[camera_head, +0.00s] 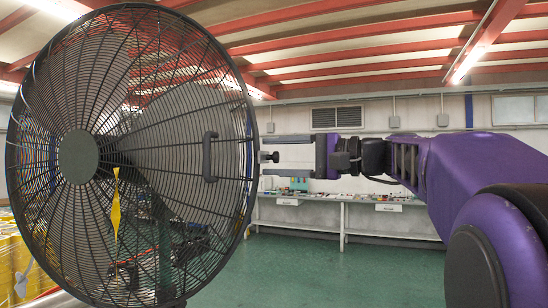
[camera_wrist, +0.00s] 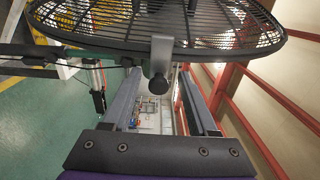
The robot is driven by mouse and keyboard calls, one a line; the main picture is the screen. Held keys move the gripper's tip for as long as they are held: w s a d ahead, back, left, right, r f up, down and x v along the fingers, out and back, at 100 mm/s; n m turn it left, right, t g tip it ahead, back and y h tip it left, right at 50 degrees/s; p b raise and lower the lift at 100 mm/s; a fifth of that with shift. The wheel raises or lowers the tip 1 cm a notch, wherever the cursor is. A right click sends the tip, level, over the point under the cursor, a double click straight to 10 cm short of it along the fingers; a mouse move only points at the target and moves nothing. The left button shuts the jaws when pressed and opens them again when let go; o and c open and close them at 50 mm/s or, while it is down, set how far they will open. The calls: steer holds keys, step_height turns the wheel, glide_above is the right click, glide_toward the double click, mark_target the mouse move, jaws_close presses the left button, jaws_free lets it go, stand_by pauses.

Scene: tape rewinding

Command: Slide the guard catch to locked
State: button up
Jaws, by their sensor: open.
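The fan's round black wire guard (camera_head: 62,90) stands upright at the left in the head view, and its rim (camera_wrist: 100,42) crosses the top of the wrist view. The guard catch shows as a small dark knob (camera_head: 269,157) at the guard's right edge. In the wrist view the knob (camera_wrist: 158,88) sits below a grey metal plate (camera_wrist: 162,52). My gripper (camera_head: 264,156) is open, with one finger above and one below the knob in the head view. In the wrist view my fingers (camera_wrist: 160,74) lie on either side of it, with visible gaps.
A yellow strip (camera_head: 115,215) hangs at the guard. A workbench (camera_head: 342,203) with small items runs along the back wall. The green floor (camera_head: 300,270) between is clear. Yellow objects (camera_head: 12,265) stand lower left.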

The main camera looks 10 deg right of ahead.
steer(key=v, duration=1.7)
